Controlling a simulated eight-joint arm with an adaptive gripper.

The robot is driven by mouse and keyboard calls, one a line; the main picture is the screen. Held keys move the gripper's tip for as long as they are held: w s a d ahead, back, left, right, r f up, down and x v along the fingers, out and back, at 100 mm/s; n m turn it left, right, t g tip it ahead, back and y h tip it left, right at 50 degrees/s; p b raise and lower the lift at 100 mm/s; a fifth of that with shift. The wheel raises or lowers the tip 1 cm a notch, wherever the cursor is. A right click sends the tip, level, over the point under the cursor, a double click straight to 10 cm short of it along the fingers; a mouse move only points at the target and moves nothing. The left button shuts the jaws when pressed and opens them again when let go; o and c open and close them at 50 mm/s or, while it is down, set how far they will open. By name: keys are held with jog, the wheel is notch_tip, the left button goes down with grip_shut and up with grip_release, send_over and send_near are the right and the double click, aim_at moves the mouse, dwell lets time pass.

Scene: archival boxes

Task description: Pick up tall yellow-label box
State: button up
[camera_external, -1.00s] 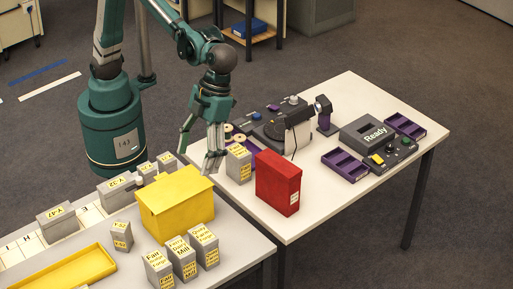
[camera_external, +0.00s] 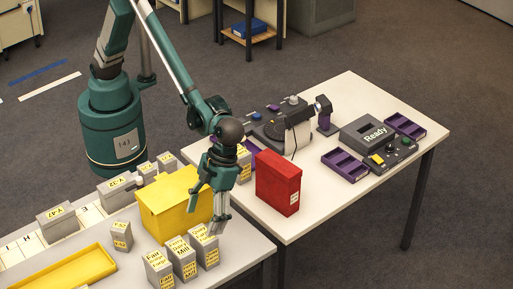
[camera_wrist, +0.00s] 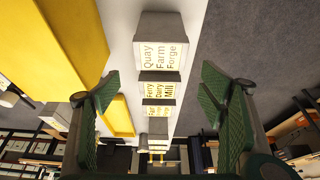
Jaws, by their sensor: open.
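Several tall grey boxes with yellow labels stand at the front right of the near table. The rightmost, labelled "Quay Farm Forge" (camera_external: 206,250), is nearest my gripper (camera_external: 216,222). Beside it stand the "Ferry Dairy Mill" box (camera_external: 182,259) and the "Fair" box (camera_external: 159,269). In the wrist view the Quay box (camera_wrist: 160,28) is upper centre, with the Ferry box (camera_wrist: 158,92) below it in the picture. My gripper (camera_wrist: 163,105) is open and empty, its green fingers spread on either side of the box row. Another grey labelled box (camera_external: 244,165) is partly hidden behind my gripper.
A large yellow box (camera_external: 165,211) stands close to the left of my gripper. A red box (camera_external: 278,184) stands on the far table. A yellow tray (camera_external: 65,274) and smaller grey boxes (camera_external: 121,236) lie farther left. Dark floor is beyond the table's right edge.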

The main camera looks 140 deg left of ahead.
aim_at(204, 233)
notch_tip(204, 233, down, 6)
jog(key=shift+f, duration=0.1)
dwell(0.4)
jog(key=shift+x, duration=1.25)
jog(key=shift+d, duration=0.1)
jog(key=shift+b+x, duration=0.5)
jog(key=shift+x, duration=2.1)
jog(key=shift+c, duration=0.2)
jog(key=c, duration=1.1)
